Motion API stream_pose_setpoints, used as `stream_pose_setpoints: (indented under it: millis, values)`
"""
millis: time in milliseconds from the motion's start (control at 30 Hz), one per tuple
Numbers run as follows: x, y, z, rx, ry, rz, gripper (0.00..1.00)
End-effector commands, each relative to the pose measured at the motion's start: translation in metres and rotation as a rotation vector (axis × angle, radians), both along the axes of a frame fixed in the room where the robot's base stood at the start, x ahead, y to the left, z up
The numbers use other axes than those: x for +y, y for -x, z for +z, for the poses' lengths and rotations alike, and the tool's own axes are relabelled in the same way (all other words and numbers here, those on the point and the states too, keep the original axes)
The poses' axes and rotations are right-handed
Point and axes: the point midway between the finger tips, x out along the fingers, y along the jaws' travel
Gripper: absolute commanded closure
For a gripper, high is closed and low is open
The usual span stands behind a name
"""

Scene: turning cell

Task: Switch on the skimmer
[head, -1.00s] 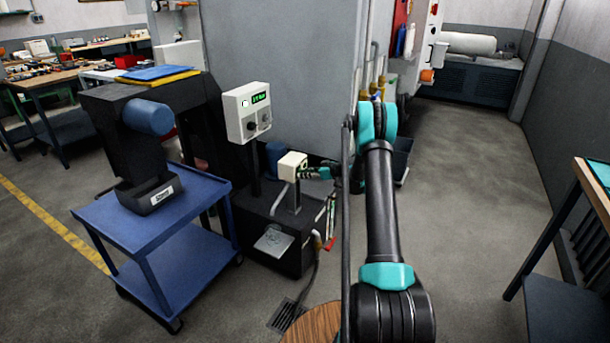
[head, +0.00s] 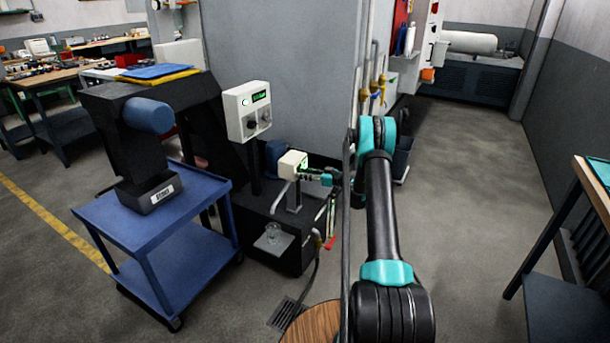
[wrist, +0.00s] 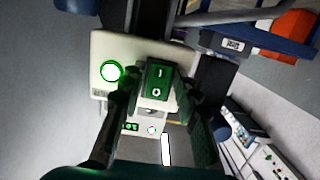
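The skimmer's cream switch box (head: 291,164) stands on a post over a dark tank at the machine. In the wrist view the box (wrist: 105,48) faces me, with a round lamp (wrist: 112,71) glowing green. Beside the lamp is a green rocker switch (wrist: 158,80) marked I and O. My gripper (head: 312,172) is close to the box face. In the wrist view its two dark fingers (wrist: 160,98) are apart, one on each side below the rocker, with nothing between them. Whether a fingertip touches the rocker I cannot tell.
A grey control panel (head: 246,112) with a green display stands above and behind the box. A round wooden top (head: 312,322) is near the front. The floor at the right is open.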

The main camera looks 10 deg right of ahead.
Motion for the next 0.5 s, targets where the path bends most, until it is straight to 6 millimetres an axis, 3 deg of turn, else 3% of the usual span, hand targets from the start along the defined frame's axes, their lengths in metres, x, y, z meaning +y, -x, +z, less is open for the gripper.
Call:
stream_pose_setpoints:
  millis: [67,500]
  values:
    - [0.0000,0.0000,0.0000,0.000,0.000,0.000,0.55]
    - [-0.0096,0.0062,0.0017,0.000,0.001,-0.001,0.55]
